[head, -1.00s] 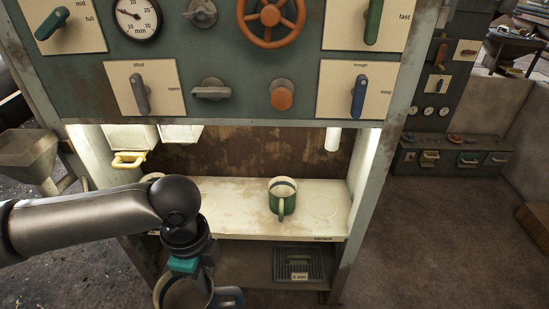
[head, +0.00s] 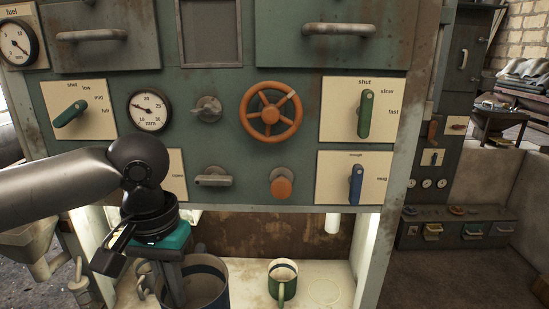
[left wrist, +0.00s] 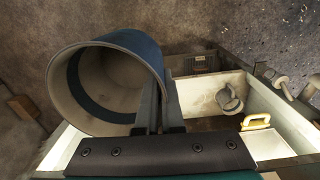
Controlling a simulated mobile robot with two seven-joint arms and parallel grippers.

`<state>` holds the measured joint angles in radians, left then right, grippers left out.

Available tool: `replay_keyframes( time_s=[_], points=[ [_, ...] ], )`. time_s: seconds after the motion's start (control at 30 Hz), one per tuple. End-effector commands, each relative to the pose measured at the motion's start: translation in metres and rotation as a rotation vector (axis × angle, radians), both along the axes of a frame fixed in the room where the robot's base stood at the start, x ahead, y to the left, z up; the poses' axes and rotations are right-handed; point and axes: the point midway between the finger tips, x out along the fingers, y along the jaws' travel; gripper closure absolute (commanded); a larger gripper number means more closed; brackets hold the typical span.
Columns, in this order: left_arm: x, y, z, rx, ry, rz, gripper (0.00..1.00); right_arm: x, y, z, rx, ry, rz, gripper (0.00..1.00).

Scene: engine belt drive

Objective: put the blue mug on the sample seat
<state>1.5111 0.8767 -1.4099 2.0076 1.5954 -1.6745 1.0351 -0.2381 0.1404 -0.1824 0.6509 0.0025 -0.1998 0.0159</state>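The blue mug (head: 208,290) hangs from my left gripper (head: 172,285) at the lower left of the head view, in front of the shelf. In the left wrist view the blue mug (left wrist: 140,52) shows its pale inside and a blue band, with the fingers (left wrist: 158,105) closed at its side. The sample seat (head: 323,290) is a thin, empty ring on the pale shelf, right of a green mug (head: 283,283). The blue mug is left of the green one in the head view. My right gripper is in neither view.
The panel (head: 230,165) with levers, a gauge and an orange handwheel (head: 271,113) stands above the shelf opening. A white post (head: 367,255) bounds the shelf at right. In the wrist view a grey mug (left wrist: 229,98) and a yellow handle (left wrist: 257,121) show near the shelf.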

Motion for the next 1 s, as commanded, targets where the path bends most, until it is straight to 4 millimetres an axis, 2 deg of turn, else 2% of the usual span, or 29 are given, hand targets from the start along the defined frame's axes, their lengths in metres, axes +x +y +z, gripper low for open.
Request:
replay_keyframes(
  time_s=[0.13, 0.5, 0.8, 1.0],
  points=[
    [0.001, 0.000, 0.010, 0.000, -0.001, 0.080, 1.00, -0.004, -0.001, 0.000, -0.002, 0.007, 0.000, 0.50],
    [0.000, 0.000, 0.010, -0.001, 0.001, 0.097, 1.00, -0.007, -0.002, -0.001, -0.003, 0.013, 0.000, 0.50],
    [-0.023, 0.001, -0.020, 0.001, 0.005, 0.094, 1.00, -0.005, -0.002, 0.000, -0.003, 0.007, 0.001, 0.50],
    [-0.034, 0.000, -0.032, -0.002, 0.001, 0.094, 1.00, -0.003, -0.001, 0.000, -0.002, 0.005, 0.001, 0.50]
  ],
)
